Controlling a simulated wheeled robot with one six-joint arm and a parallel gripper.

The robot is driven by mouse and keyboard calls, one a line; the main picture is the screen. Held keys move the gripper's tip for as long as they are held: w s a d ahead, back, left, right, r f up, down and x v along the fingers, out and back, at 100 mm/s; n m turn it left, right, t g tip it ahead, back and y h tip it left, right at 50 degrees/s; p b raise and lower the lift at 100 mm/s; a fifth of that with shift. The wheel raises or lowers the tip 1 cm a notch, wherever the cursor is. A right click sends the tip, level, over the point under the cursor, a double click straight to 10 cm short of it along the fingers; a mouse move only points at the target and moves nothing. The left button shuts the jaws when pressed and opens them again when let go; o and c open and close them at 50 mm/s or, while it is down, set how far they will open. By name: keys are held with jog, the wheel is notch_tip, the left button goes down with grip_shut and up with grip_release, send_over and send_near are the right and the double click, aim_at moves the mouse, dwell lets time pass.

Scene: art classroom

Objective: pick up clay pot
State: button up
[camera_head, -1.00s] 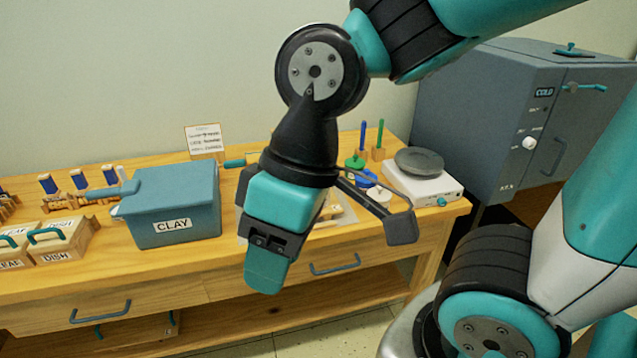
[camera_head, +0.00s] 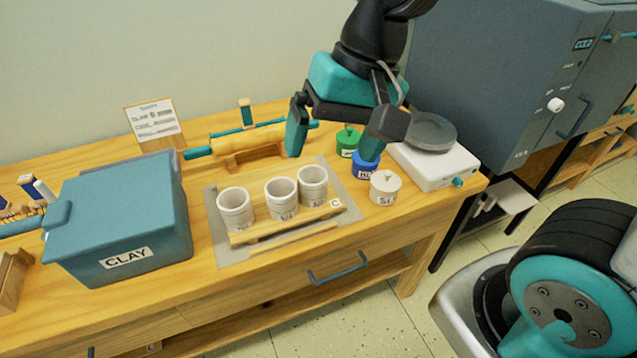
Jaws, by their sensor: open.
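Three pale grey-white cylindrical pots stand upright in a row on a wooden tray: the left pot (camera_head: 236,212), the middle pot (camera_head: 282,200) and the right pot (camera_head: 313,186). They carry small labels that I cannot read fully. I cannot tell which one is the clay pot. My gripper (camera_head: 332,150) points down, open and empty, behind and above the right pot. One finger is near the rolling pin's right end; the other overlaps the blue jar in the picture.
A blue bin marked CLAY (camera_head: 120,215) stands left of the pots. A rolling pin on a stand (camera_head: 240,146) lies behind them. Green (camera_head: 346,143), blue (camera_head: 364,170) and white (camera_head: 385,188) lidded jars stand to the right, beside a white scale (camera_head: 436,166). A kiln-like cabinet (camera_head: 490,90) stands farther right.

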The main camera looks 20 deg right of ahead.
jog(key=w+d+f+m+h, duration=0.1)
jog(key=w+d+f+m, duration=0.1)
jog(key=w+m, duration=0.35)
jog(key=w+d+f+m, duration=0.1)
jog(key=w+f+m, duration=0.1)
jog(key=w+m, duration=0.4)
jog(key=m+h, duration=0.1)
jog(key=m, duration=0.9)
send_over(313, 187)
jog(key=w+d, duration=0.3)
notch_tip(313, 187, down, 4)
jog(key=shift+n, duration=0.25)
jog(key=f, duration=0.4)
jog(key=a+f, duration=0.1)
jog(key=f, duration=0.6)
jog(key=shift+w+a+f, duration=0.1)
jog(key=shift+a+f, duration=0.2)
jog(key=shift+a+f+p, duration=0.15)
jog(key=shift+f+p, duration=0.05)
jog(key=shift+f, duration=1.15)
jog(key=shift+a+f+p, duration=0.15)
jog(key=shift+f+p, duration=0.05)
jog(key=shift+f, duration=1.1)
jog(key=c, duration=1.1)
